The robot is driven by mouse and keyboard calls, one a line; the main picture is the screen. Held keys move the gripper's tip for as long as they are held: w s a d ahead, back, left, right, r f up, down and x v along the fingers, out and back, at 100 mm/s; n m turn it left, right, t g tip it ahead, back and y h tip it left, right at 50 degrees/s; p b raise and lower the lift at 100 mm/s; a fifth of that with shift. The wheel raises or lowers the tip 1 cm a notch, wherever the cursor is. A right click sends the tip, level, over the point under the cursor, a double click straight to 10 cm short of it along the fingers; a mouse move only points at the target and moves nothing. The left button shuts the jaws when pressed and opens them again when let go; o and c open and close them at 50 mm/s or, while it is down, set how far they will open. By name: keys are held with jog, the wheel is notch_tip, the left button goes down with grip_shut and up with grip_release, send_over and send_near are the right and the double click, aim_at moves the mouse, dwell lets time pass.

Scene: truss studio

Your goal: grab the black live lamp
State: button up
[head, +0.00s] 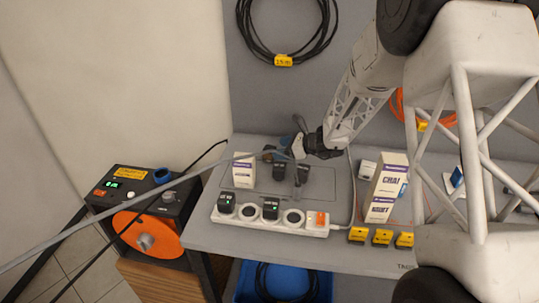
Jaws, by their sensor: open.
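Several small black blocky units could be the black lamp; I cannot tell which is live. Two black units, a left one (227,203) and a right one (270,209), sit in the white power strip (250,224), each with a small pale-green mark. Nothing shows between the fingers.
A white box (243,170) stands left on the table. Taller white boxes (389,182) stand right, behind yellow blocks (381,237). A blue bin (244,287) is below the table.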

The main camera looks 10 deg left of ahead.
aim_at(269, 148)
dwell(0.3)
jog(key=shift+x, duration=2.65)
jog(key=c, duration=1)
jog(key=shift+r, duration=0.1)
jog(key=shift+r, duration=5)
